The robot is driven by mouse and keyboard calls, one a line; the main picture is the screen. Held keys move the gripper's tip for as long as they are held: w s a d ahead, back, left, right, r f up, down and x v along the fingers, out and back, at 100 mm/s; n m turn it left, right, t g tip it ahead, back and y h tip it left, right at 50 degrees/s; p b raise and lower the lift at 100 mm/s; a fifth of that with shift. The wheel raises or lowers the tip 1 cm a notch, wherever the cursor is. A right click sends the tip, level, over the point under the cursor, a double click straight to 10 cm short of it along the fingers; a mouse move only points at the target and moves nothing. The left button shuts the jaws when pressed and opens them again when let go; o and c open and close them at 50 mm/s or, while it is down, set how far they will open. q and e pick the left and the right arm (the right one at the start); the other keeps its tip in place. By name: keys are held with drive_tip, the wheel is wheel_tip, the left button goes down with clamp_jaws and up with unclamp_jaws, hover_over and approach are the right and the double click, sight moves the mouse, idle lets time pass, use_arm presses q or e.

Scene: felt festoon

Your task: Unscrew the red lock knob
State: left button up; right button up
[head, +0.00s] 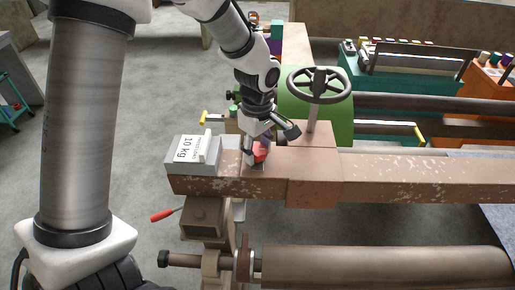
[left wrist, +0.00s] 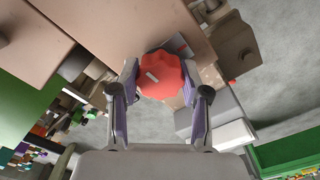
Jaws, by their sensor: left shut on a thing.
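The red lock knob (head: 261,152) sits on the left part of the brown beam, just right of the grey weight block. In the left wrist view the knob (left wrist: 161,76) is lobed, with a pale mark on its top. My left gripper (head: 257,150) points down at it from above in the head view. In the left wrist view its two fingers (left wrist: 160,90) stand on either side of the knob and are shut on it. The fingers partly hide the knob in the head view. My right gripper is not in view.
A grey block marked 10 kg (head: 192,152) lies on the beam's left end. A dark handwheel (head: 319,85) rises close to the right of my left gripper. The brown beam (head: 400,180) runs right, above a long roller (head: 390,267). A red-handled lever (head: 165,215) sticks out below.

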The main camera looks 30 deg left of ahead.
sight(258, 149)
use_arm(q)
drive_tip(key=o, duration=1.1)
drive_tip(key=shift+f, duration=0.1)
drive_tip(key=shift+o, duration=0.2)
wheel_tip(258, 149, up, 12)
